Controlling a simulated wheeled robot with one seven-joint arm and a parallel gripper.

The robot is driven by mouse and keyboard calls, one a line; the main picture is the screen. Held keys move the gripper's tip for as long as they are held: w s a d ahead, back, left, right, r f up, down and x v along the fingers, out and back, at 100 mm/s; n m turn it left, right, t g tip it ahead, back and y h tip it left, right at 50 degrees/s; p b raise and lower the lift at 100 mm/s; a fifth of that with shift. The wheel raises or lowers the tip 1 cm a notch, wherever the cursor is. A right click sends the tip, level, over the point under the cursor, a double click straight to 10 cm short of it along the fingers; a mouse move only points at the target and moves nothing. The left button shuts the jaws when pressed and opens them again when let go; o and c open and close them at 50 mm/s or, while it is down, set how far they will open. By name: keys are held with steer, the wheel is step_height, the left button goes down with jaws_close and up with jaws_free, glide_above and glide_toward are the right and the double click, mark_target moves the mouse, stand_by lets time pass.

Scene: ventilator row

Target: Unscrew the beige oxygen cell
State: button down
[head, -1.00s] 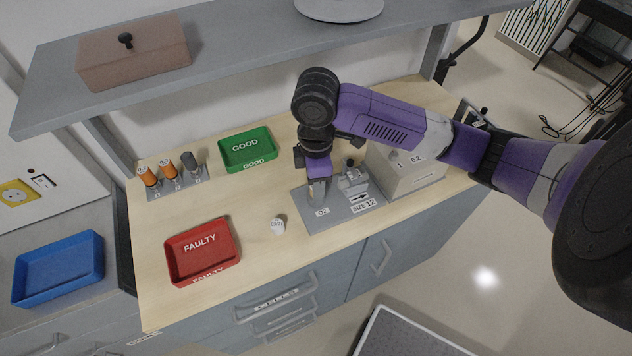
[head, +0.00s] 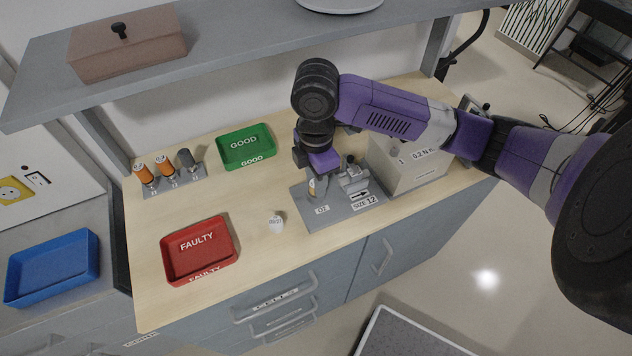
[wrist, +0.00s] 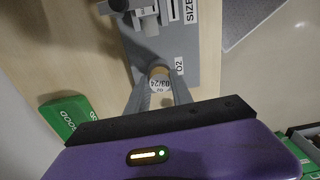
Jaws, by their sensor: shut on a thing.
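The beige oxygen cell (wrist: 159,73) stands at the O2 end of the grey fixture plate (head: 340,212). Its white label reading 03/24 faces the wrist camera. My gripper (wrist: 159,88) points down over it, with one finger on each side, and is shut on the cell. In the head view my gripper (head: 315,187) hides much of the cell, and a tan strip of it shows between the fingers. I cannot see the cell's lower end or thread, nor tell whether it is still seated.
A grey clamp-like part (head: 353,180) stands close right of my gripper, with a beige box (head: 405,170) beyond. A small white labelled piece (head: 276,224) lies left of the plate. Green GOOD tray (head: 245,148), red FAULTY tray (head: 200,250) and a cell rack (head: 172,178) stand further left.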

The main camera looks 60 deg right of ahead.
steer(key=shift+n+b, duration=0.45)
steer(key=shift+n, duration=0.75)
steer(key=n+b, duration=0.3)
steer(key=n, duration=0.2)
steer(key=shift+f, duration=0.1)
steer(key=shift+n, duration=0.5)
steer(key=n+b, duration=0.2)
steer(key=shift+n, duration=0.4)
steer(key=shift+n+b, duration=0.7)
steer(key=shift+n, duration=0.9)
